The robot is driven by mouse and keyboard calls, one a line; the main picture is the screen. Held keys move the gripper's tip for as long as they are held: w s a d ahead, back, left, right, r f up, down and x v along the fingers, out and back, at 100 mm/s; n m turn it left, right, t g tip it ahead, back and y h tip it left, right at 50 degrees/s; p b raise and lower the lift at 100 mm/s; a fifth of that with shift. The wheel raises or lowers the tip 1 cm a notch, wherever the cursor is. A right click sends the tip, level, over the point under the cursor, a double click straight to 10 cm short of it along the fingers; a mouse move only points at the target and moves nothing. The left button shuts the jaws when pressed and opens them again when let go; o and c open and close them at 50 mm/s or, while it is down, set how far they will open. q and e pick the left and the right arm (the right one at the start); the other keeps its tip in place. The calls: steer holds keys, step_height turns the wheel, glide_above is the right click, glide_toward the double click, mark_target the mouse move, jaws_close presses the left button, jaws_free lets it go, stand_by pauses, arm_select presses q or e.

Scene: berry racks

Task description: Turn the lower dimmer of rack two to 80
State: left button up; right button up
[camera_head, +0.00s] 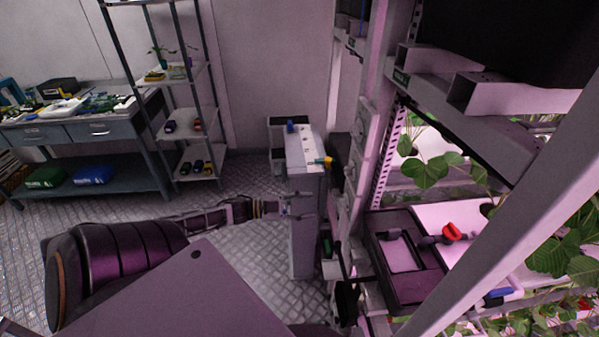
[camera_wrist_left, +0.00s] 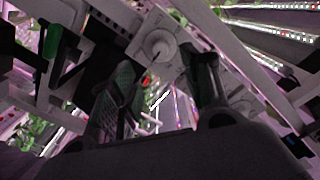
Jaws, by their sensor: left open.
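In the left wrist view a pale round dimmer dial (camera_wrist_left: 160,47) sits on a light plate, just beyond my fingertips. A second dial plate (camera_wrist_left: 240,99) shows partly behind the right finger. I cannot read the dial settings or tell which rack or level each belongs to. My left gripper (camera_wrist_left: 160,88) is open, with a dark finger on each side and nothing held. In the head view my left gripper (camera_head: 297,205) is at the end of the arm from the left, near the rack's upright (camera_head: 354,170), where small pale controls show edge-on. My right gripper is out of view.
A dark tray (camera_head: 408,290) and leafy plants (camera_head: 435,170) are in the rack at right. A workbench (camera_head: 95,130) and shelf unit (camera_head: 190,120) stand at back left. The metal floor between is clear.

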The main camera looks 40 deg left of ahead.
arm_select(q)
steer(key=shift+v, duration=0.85)
